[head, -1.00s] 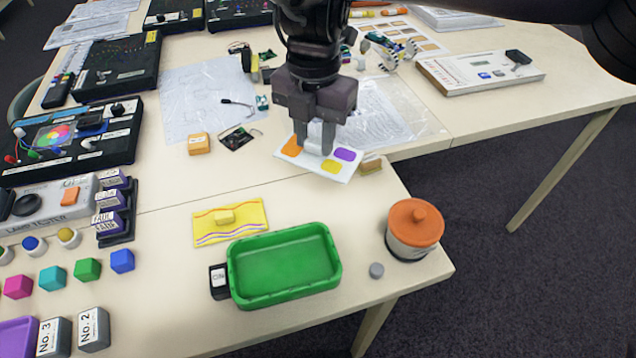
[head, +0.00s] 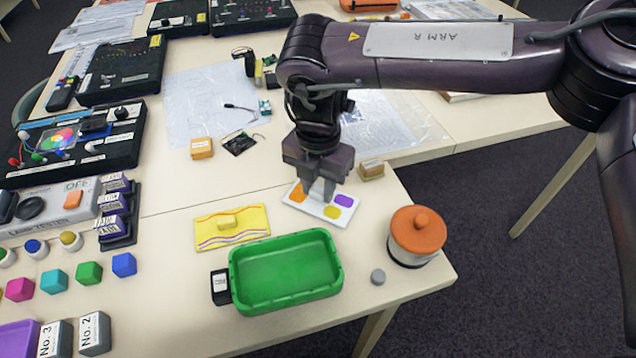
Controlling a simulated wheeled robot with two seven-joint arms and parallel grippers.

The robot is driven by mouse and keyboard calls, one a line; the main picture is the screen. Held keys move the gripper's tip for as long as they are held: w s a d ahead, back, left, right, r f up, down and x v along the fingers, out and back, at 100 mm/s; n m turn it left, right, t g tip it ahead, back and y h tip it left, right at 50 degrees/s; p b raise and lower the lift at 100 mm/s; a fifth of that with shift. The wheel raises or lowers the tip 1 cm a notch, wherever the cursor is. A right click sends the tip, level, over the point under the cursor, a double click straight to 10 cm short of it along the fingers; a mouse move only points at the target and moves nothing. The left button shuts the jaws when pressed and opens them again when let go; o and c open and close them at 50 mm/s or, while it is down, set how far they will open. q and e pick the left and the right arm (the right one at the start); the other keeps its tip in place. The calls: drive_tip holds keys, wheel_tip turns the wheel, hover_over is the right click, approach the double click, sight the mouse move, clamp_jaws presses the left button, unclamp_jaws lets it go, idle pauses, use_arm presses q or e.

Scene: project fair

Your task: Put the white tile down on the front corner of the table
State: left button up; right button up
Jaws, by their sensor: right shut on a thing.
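The white tile (head: 325,208), with orange, purple and yellow patches, is at the table between the yellow tile and the orange-lidded jar. My right gripper (head: 318,190) points down, shut on the middle of the white tile; its fingers hide the part they grip. The tile looks about level and low over the tabletop; I cannot tell if it touches. The table's (head: 160,310) front corner, at lower right, has the jar near it. My left gripper is not in view.
A green tray (head: 284,273) stands in front of the white tile. The yellow tile (head: 213,233) lies to the left, and the orange-lidded jar (head: 417,238) and a small grey disc (head: 378,277) to the right. A small tan block (head: 371,171) is just behind.

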sight(318, 191)
drive_tip(key=shift+f, duration=0.15)
drive_tip(key=o, duration=1)
wheel_tip(318, 191, up, 12)
drive_tip(key=shift+r, duration=0.15)
